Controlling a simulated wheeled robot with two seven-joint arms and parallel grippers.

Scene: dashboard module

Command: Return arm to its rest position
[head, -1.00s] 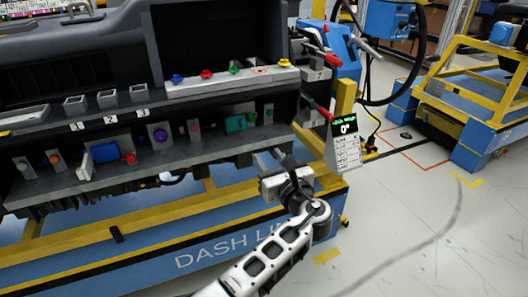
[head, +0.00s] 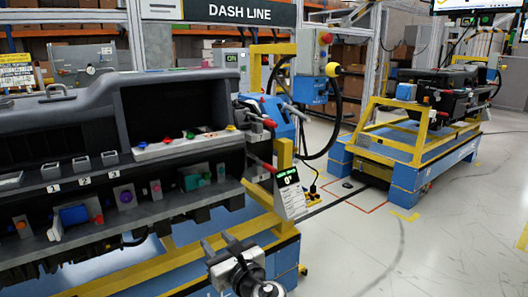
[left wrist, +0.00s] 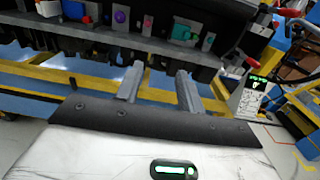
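My left gripper (head: 222,244) is at the lower middle of the head view, in front of the dashboard module's lower right end. It also shows in the left wrist view (left wrist: 160,82), where its two grey fingers stand apart with nothing between them. It is open and empty, and I see no contact with the module. The dark dashboard module (head: 110,120) fills the left of the head view on a blue and yellow cart (head: 165,270). My right gripper is not in view.
A display sign (head: 289,193) and red-handled levers (head: 265,122) stand at the module's right end. A blue machine (head: 283,115) is behind them. Another blue and yellow cart (head: 400,160) stands farther right. The grey floor (head: 400,260) at the lower right is clear.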

